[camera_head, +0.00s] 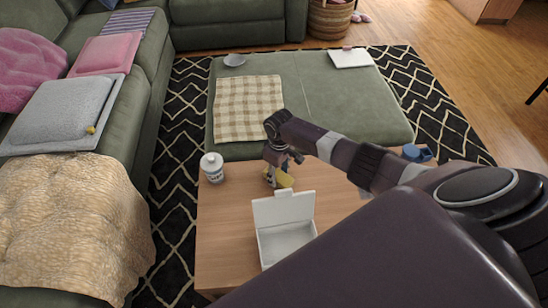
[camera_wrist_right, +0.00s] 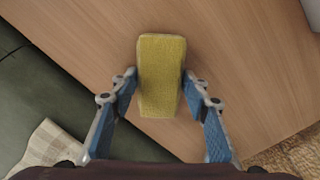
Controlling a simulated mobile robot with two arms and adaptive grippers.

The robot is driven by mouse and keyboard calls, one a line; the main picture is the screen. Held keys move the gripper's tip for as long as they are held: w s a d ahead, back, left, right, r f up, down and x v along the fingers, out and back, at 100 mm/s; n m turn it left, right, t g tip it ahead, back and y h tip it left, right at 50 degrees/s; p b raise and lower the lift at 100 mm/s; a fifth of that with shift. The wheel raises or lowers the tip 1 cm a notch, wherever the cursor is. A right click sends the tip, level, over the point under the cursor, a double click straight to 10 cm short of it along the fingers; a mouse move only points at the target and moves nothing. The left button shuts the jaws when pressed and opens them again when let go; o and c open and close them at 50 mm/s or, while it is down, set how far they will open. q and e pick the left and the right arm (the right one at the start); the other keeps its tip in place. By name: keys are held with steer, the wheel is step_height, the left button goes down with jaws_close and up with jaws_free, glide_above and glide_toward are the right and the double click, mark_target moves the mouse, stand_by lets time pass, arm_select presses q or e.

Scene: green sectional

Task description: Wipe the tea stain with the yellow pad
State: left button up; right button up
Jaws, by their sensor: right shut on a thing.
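My right gripper (camera_head: 275,173) is over the wooden table (camera_head: 225,240), just behind the white open box. It is shut on the yellow pad (camera_head: 286,180). In the right wrist view the yellow pad (camera_wrist_right: 161,75) sits between the two blue fingers of the right gripper (camera_wrist_right: 160,88), with bare wood beneath. I cannot tell whether the pad touches the tabletop. I cannot make out a tea stain in either view; my arm hides the right part of the table. My left gripper is not in view.
A white box (camera_head: 285,240) with its lid up stands in front of the gripper. A white jar (camera_head: 212,167) is at the table's left. A blue object (camera_head: 412,152) is at its right. A green ottoman (camera_head: 340,105) with a checkered cloth (camera_head: 249,107) adjoins behind.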

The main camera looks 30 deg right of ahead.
steer(key=shift+s+d+f, duration=0.2)
steer(key=shift+s+d, duration=0.05)
steer(key=shift+d, duration=0.15)
steer(key=shift+s+d, duration=0.1)
steer(key=shift+d, duration=0.05)
steer(key=shift+s+d+r+p, duration=0.1)
steer(key=shift+s+d+p, duration=0.25)
steer(key=shift+d, duration=0.2)
steer(key=shift+s+d+p, duration=0.3)
steer(key=shift+d+p, duration=0.05)
steer(key=shift+d, duration=0.3)
steer(key=shift+s+d, duration=0.15)
steer(key=shift+d, duration=0.15)
steer(key=shift+s+d+r+p, duration=0.1)
steer(key=shift+s+d+p, duration=0.25)
steer(key=shift+d, duration=0.4)
steer(key=shift+s+d+r+p, duration=0.1)
steer(key=shift+s+d+p, duration=0.2)
steer(key=shift+d, duration=0.45)
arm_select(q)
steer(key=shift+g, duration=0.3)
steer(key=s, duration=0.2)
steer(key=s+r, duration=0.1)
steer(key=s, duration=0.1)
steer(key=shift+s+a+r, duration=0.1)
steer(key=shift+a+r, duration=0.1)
